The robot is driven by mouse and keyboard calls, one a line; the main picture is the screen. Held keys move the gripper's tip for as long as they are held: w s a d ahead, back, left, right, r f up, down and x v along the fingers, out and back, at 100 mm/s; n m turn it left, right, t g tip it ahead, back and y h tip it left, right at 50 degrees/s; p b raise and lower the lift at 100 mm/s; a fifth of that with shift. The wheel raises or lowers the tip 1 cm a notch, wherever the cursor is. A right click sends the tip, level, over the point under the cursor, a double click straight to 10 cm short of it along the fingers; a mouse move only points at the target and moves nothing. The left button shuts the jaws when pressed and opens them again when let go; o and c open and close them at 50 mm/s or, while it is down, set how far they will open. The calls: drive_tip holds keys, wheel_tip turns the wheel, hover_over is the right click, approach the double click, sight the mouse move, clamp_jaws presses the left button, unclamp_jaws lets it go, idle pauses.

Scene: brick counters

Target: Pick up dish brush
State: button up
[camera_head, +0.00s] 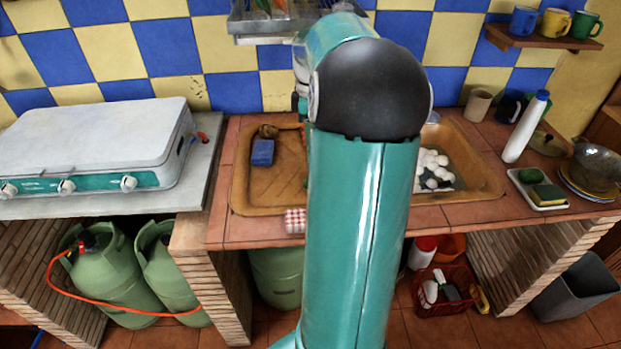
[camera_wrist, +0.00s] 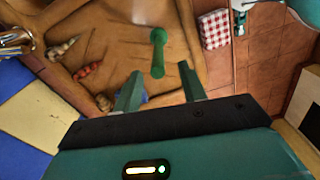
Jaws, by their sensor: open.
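A green object with a rounded end at each side of a short shaft, which looks like the dish brush (camera_wrist: 158,54), lies in the brown basin (camera_wrist: 112,40) in the wrist view. My gripper (camera_wrist: 158,72) is open and empty. Its two fingers stand apart, and the near end of the green object shows between their tips. I cannot tell how far below the tips it is. In the head view my arm covers the middle of the basin (camera_head: 240,185) and hides my gripper and most of the green object.
A blue sponge (camera_head: 262,152) and small brown items lie in the basin's left part. White round things (camera_head: 432,165) sit on its right. A red checked cloth (camera_head: 295,220) lies at the front edge. A metal tap (camera_wrist: 15,40) stands near the basin. A white bottle (camera_head: 526,127) stands right.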

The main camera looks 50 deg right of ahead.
wheel_tip(320, 180, down, 5)
drive_tip(key=shift+d+f, duration=0.15)
drive_tip(key=shift+c, duration=0.2)
drive_tip(key=shift+w, duration=0.1)
clamp_jaws()
